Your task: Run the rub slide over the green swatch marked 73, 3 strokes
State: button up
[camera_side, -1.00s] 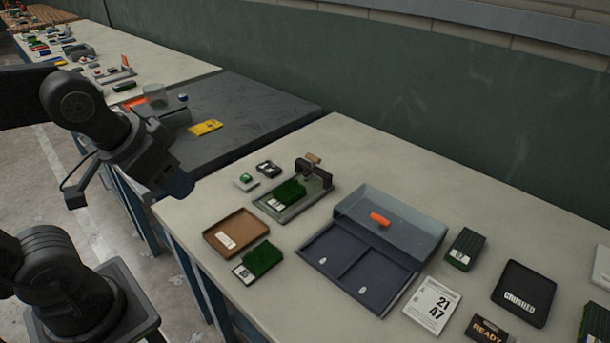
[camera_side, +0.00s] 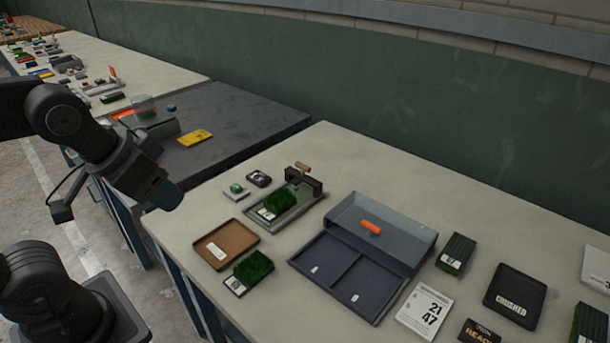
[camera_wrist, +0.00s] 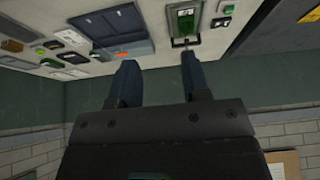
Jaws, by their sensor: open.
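The rub rig has a grey base plate (camera_side: 290,220) on the pale table, with a green turf swatch (camera_side: 281,200) lying on it. The swatch's white label is too small to read. The dark rub slide (camera_side: 305,180) with a tan handle (camera_side: 302,167) stands at the far end of the plate, beyond the swatch. A second green swatch (camera_side: 254,266) lies in front, its label also unreadable. My gripper (camera_side: 170,195) is open and empty, left of the rig and apart from it. In the wrist view, my open fingers (camera_wrist: 155,70) show below the rig's swatch (camera_wrist: 184,20).
A brown tray (camera_side: 210,256), a green button (camera_side: 236,188) and a small dark counter (camera_side: 258,178) surround the rig. A two-compartment bin (camera_side: 335,291) with a clear lid and orange handle (camera_side: 370,228) stands right. A 21/47 card (camera_side: 424,310) and black tray (camera_side: 497,310) lie further right.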

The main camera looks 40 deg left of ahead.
jog(key=w+r+n, duration=0.4)
jog(key=w, duration=0.3)
jog(key=n+g, duration=0.3)
jog(key=n, duration=1.1)
send_over(302, 165)
jog(key=s, duration=0.3)
jog(key=s+x, duration=0.2)
jog(key=x, duration=1.9)
jog(key=shift+w+f, duration=0.1)
jog(key=shift+f, duration=0.15)
grip_shut()
